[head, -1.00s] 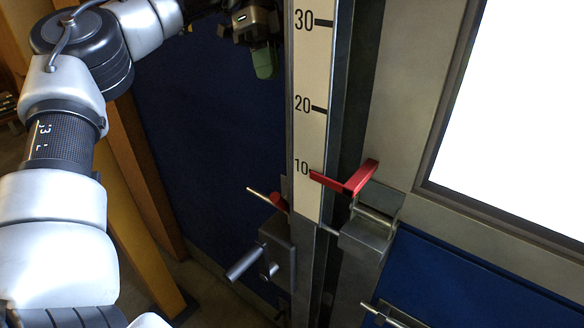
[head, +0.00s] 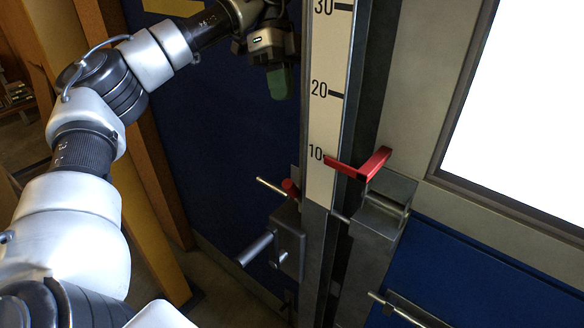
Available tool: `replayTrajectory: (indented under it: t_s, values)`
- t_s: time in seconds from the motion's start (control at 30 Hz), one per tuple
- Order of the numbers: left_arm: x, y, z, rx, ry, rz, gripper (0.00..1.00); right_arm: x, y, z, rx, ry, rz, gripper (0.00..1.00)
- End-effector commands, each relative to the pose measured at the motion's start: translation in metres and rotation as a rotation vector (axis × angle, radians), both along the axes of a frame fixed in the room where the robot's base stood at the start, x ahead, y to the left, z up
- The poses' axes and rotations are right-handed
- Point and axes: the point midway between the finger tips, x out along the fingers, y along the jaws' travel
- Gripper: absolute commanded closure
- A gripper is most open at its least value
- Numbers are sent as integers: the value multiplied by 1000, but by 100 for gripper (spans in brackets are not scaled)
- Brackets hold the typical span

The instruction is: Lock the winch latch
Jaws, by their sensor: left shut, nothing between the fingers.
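The winch (head: 289,238) is a grey metal box low on the left side of the post, with a crank handle (head: 254,249) sticking out to the left. At its top is a thin metal rod (head: 270,187) with a red piece (head: 291,188) at its right end, apparently the latch. My left gripper (head: 281,84) is above the winch, left of the scale, pointing down with greenish fingertips. It is shut, empty and apart from the winch and rod. My right gripper is out of view.
The upright post carries a numbered scale (head: 325,120). A red pointer (head: 359,164) sits near the 10 mark, by a metal bracket (head: 376,220). A framed bright white pane (head: 525,120) stands at right. A wooden post (head: 150,165) stands at left.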

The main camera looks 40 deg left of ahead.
Motion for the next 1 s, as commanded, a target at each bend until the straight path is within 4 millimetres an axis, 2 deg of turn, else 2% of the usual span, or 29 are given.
replayTrajectory:
  t_s: [0.03, 0.5, 0.67, 0.8, 1.0]
  values:
    - [-3, -4, -15, -1, 5, -4, 100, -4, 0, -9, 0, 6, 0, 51]
    - [-28, -32, -79, -1, 4, -1, 100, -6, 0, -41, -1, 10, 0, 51]
    - [-37, -42, -99, 1, 5, -2, 100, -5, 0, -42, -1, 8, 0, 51]
    - [-42, -49, -111, 1, 2, 0, 100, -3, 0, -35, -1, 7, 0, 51]
    - [-46, -53, -122, 1, 0, 1, 100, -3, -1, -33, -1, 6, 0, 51]
